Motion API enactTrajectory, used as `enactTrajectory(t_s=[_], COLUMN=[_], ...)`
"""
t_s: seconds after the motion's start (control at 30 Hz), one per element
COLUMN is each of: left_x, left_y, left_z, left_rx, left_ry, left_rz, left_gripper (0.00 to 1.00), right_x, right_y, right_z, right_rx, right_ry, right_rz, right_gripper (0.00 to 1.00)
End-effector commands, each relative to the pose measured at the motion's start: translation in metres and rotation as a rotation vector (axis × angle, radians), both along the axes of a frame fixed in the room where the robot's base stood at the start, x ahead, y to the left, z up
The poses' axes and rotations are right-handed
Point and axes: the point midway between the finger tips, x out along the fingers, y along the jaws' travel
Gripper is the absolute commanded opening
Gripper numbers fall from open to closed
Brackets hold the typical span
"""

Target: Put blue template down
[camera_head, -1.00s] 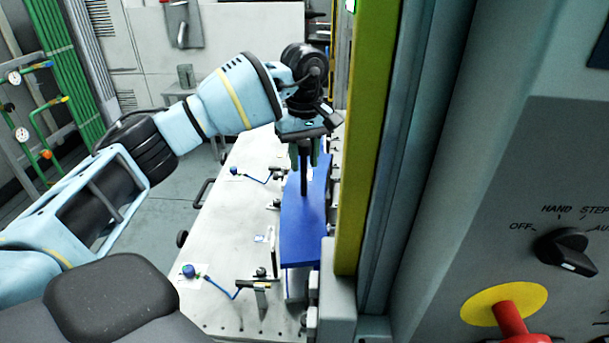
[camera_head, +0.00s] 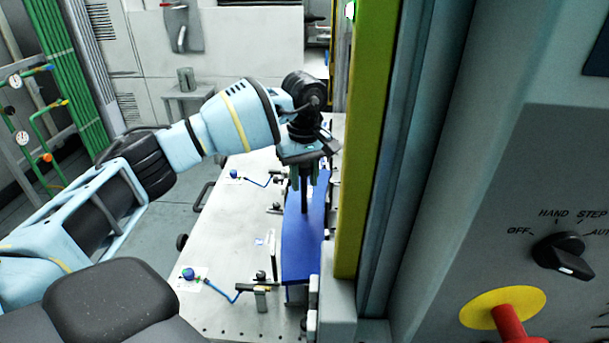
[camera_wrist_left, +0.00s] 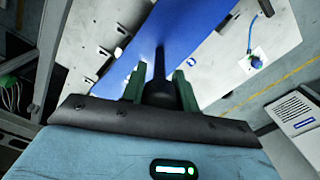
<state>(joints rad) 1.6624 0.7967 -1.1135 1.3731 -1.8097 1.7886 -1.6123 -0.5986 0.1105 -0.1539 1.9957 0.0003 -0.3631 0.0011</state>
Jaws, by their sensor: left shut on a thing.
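The blue template (camera_head: 300,249) is a flat blue plate with a dark upright handle (camera_head: 304,190). It lies along the right side of the light metal table in the head view, beside the yellow-edged machine frame. My left gripper (camera_head: 304,178) is above the plate, with its green fingers shut on the handle. The wrist view shows the fingers (camera_wrist_left: 160,90) on both sides of the handle and the blue plate (camera_wrist_left: 185,30) beyond. Whether the plate's underside touches the table or fixture is hidden. My right gripper is not in view.
The metal table (camera_head: 225,245) carries small clamps (camera_head: 255,288) and blue-knobbed fittings (camera_head: 188,273) left of the plate. The machine frame (camera_head: 365,150) stands close on the right.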

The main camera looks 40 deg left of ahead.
Motion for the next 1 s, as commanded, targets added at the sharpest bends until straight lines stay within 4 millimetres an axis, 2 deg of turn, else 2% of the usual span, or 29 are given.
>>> enactTrajectory(t_s=[0.07, 0.1, 0.27, 0.53, 0.67, 0.77, 1.0], left_x=[0.0, 0.0, 0.0, 0.0, 0.0, 0.001, 0.001], left_y=[0.0, 0.0, 0.0, 0.0, 0.0, 0.0, 0.0], left_z=[-0.001, -0.003, -0.002, -0.001, 0.008, 0.021, 0.069], left_rx=[0.0, 0.0, 0.0, 0.0, -0.001, -0.001, -0.001], left_ry=[-0.001, 0.0, 0.0, 0.0, -0.003, -0.004, -0.003], left_rz=[0.0, 0.0, 0.0, 0.0, 0.001, 0.001, 0.0], left_gripper=[0.0, 0.32, 0.52, 0.52, 0.52, 0.52, 0.52], right_x=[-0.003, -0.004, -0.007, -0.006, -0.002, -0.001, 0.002], right_y=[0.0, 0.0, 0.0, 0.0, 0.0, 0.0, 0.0], right_z=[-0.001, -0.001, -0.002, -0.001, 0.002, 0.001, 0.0], right_rx=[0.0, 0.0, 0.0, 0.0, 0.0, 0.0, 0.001], right_ry=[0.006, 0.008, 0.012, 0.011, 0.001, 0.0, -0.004], right_rz=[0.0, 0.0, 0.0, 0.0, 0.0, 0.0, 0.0], right_gripper=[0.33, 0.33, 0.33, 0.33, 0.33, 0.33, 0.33])
